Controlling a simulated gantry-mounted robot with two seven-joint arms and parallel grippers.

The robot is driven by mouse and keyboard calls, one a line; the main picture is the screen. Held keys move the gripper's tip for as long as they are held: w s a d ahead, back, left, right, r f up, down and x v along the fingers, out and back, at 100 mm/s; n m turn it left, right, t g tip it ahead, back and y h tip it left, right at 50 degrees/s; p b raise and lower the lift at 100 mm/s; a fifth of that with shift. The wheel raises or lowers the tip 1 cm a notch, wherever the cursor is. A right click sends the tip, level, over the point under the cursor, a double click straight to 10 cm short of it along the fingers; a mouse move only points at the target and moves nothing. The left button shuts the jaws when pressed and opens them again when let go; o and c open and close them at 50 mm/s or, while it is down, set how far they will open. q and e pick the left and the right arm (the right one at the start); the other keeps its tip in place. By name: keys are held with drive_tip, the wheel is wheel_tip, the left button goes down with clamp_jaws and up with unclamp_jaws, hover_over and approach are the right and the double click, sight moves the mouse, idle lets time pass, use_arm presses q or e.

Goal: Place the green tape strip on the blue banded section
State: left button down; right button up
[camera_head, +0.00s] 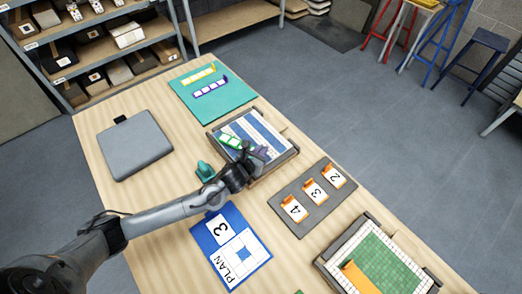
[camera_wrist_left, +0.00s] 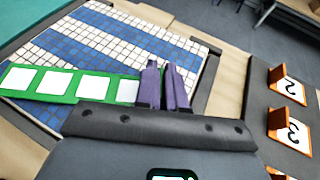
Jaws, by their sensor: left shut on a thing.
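The green tape strip (camera_head: 230,142), with white squares along it, is over the near left part of the blue-and-white banded panel (camera_head: 262,126). In the left wrist view the strip (camera_wrist_left: 62,84) runs from the left edge to the purple fingers. My left gripper (camera_head: 262,152) is shut on the strip's right end; its fingers (camera_wrist_left: 168,84) are close together. The panel's blue and white bands (camera_wrist_left: 120,40) show beyond the strip. I cannot tell whether the strip touches the panel. My right gripper is not in view.
A teal mat (camera_head: 212,108) with yellow and purple strips lies behind. A grey board (camera_head: 312,208) with numbered orange holders stands right. A blue plan card (camera_head: 212,270), a green tiled panel (camera_head: 385,262) and a grey case (camera_head: 133,147) are also on the table.

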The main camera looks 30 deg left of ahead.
use_arm(q)
drive_tip(key=shift+f, duration=0.45)
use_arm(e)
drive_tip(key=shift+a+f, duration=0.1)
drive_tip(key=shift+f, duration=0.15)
use_arm(q)
drive_tip(key=c, duration=1.1)
unclamp_jaws()
drive_tip(key=shift+c, duration=0.2)
drive_tip(key=shift+s, duration=0.1)
